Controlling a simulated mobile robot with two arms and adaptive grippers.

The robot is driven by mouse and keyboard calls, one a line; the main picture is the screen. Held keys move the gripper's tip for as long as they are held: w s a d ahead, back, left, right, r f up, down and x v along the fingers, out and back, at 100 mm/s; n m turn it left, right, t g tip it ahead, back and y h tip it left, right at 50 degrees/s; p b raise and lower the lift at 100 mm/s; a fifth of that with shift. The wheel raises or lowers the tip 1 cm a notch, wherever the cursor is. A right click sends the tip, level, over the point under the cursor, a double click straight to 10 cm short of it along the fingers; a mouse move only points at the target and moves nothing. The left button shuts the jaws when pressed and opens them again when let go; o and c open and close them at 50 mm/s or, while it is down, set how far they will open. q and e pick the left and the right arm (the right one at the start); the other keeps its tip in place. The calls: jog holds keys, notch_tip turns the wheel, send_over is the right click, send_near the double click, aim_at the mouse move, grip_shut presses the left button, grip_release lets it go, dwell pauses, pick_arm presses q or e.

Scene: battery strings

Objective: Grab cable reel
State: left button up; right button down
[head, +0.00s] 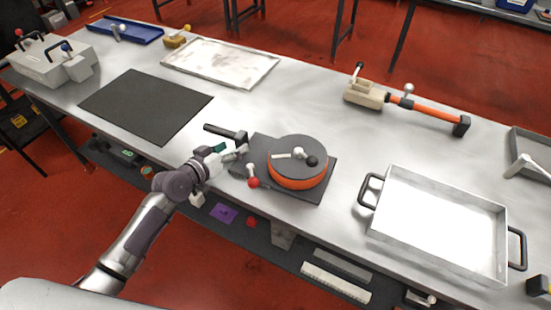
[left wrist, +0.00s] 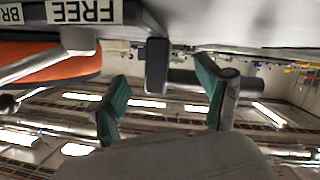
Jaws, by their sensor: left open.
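The cable reel (head: 297,178) is an orange drum with a dark grey top disc and a crank, on a dark base plate near the bench's front edge. A red-knobbed lever (head: 253,182) and a black handle (head: 225,132) are at its left side. My left gripper (head: 228,150) is open and empty just left of the reel, close to the handle. In the left wrist view, my teal-padded fingers (left wrist: 160,95) stand apart. The reel's orange side (left wrist: 50,62) shows at upper left, and the dark handle (left wrist: 180,78) lies beyond the fingers; contact cannot be told.
A metal tray with black handles (head: 378,238) stands to the right. An orange-shafted tool (head: 425,111) lies behind. A dark mat (head: 145,100) and a pale sheet (head: 220,62) lie to the left. The bench's front edge is beneath my left arm.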

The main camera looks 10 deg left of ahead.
pick_arm(q)
jog(key=shift+w+d+f, duration=0.25)
jog(key=shift+w, duration=0.35)
grip_shut()
jog(key=shift+w+r, duration=0.1)
jog(key=shift+r, duration=0.2)
